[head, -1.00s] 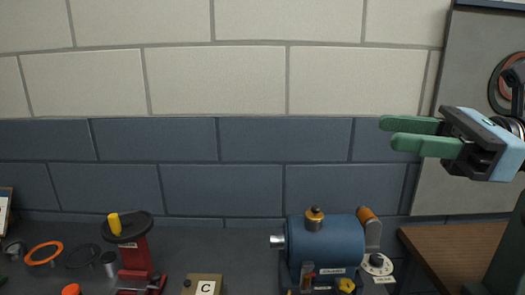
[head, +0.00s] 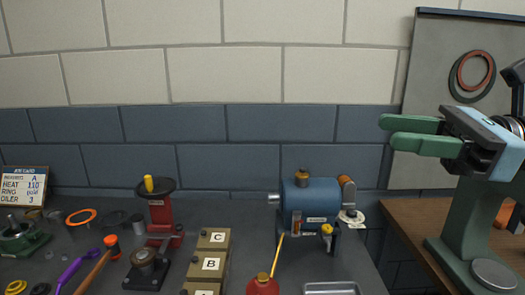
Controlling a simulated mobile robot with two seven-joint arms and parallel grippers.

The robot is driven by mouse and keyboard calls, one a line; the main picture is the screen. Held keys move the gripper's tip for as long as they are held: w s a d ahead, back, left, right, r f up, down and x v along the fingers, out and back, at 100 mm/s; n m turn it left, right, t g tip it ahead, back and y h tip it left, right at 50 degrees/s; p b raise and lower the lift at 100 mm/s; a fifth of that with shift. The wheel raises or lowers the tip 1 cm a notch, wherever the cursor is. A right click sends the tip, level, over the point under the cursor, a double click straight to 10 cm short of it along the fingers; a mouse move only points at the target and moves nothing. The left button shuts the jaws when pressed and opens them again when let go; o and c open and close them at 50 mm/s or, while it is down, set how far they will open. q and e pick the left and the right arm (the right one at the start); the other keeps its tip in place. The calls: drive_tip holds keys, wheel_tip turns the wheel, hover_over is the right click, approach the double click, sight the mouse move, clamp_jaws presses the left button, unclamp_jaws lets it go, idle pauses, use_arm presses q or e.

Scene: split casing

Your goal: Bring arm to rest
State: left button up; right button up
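My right gripper (head: 387,132) is in the right part of the head view, raised in front of the wall. Its two green fingers point left with a gap between them and nothing in the gap. It is well above the bench and touches nothing that I can see. My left gripper is out of view.
A blue casing (head: 310,203) stands on the dark bench below the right gripper. A red press (head: 160,212), lettered boxes (head: 213,239) and a red oil can (head: 262,286) are to its left. A green stand (head: 467,225) is on the wooden table (head: 397,212) at right.

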drive_tip(key=w+d+f+m+t+y, duration=0.1)
drive_tip(key=w+f+m+t, duration=0.4)
drive_tip(key=f+m, duration=0.6)
drive_tip(key=w+f+m+t, duration=0.2)
drive_tip(key=f+m+t, duration=0.5)
drive_tip(key=f+m, duration=0.4)
wheel_tip(320, 180, down, 18)
drive_tip(key=s+d+m+t+h, duration=0.2)
drive_tip(key=d+m+t+h, duration=0.15)
drive_tip(key=m+h, duration=1.15)
drive_tip(key=s+f+m+g+h, duration=0.1)
drive_tip(key=s+f+m+g, duration=0.1)
drive_tip(key=s+f+m, duration=0.55)
drive_tip(key=s+f+m+g, duration=0.2)
drive_tip(key=s+f+m, duration=0.15)
drive_tip(key=f, duration=0.65)
drive_tip(key=s+a+f+m+g, duration=0.1)
drive_tip(key=s+f+m+g, duration=0.1)
drive_tip(key=s+f, duration=0.3)
drive_tip(key=s+a+f+m+g+h, duration=0.1)
drive_tip(key=s+f, duration=0.4)
drive_tip(key=s, duration=0.5)
drive_tip(key=m+g, duration=0.1)
drive_tip(key=g, duration=0.1)
drive_tip(key=shift+s+f+g, duration=0.35)
drive_tip(key=shift+s+f, duration=0.05)
